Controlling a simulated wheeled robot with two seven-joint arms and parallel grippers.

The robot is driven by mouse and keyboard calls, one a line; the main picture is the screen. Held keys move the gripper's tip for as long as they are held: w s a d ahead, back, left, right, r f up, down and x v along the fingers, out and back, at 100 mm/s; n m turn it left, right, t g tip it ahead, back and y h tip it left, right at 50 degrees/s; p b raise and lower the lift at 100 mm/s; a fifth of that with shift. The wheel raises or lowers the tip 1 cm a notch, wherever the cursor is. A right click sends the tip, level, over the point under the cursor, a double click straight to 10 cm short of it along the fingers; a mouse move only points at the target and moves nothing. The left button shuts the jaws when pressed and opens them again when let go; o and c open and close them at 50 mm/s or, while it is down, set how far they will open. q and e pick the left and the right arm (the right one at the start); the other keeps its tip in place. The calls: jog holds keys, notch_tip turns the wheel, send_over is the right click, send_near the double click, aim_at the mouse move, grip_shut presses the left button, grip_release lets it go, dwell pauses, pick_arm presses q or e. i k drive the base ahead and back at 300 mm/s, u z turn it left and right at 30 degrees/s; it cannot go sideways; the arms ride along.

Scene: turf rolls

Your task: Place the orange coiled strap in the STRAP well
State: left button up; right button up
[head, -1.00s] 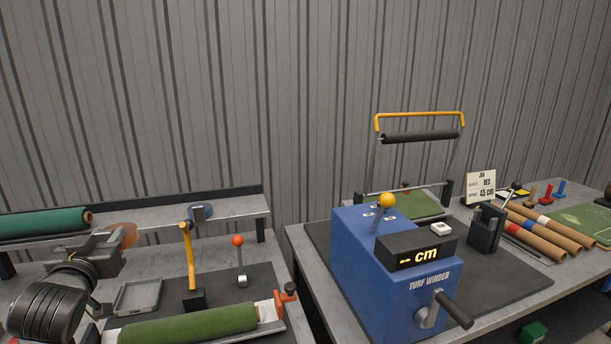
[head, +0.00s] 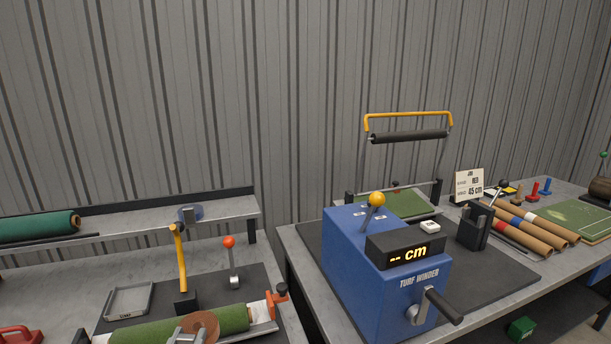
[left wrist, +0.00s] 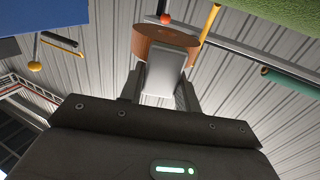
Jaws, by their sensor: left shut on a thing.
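The orange-brown coiled strap (head: 203,324) is at the bottom of the head view, in front of the green turf roll (head: 160,328). My left gripper (head: 186,337) is shut on it, mostly cut off by the lower edge. In the left wrist view the strap (left wrist: 150,47) sits between the fingertips of the left gripper (left wrist: 163,72). A shallow grey tray (head: 130,300) lies empty behind the roll; its small label is too small to read, so I cannot tell whether it is the STRAP well. My right gripper is not in view.
A yellow post (head: 180,255) and a red-knobbed lever (head: 231,265) stand right of the tray. A raised shelf (head: 140,220) with a dark green roll (head: 38,226) is behind. The blue turf winder (head: 365,275) stands right. A red handled object (head: 18,335) is lower left.

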aim_at(132, 300)
jog(key=k, duration=0.5)
jog(key=z, duration=2.15)
jog(key=k, duration=1.6)
jog(key=u, duration=2.15)
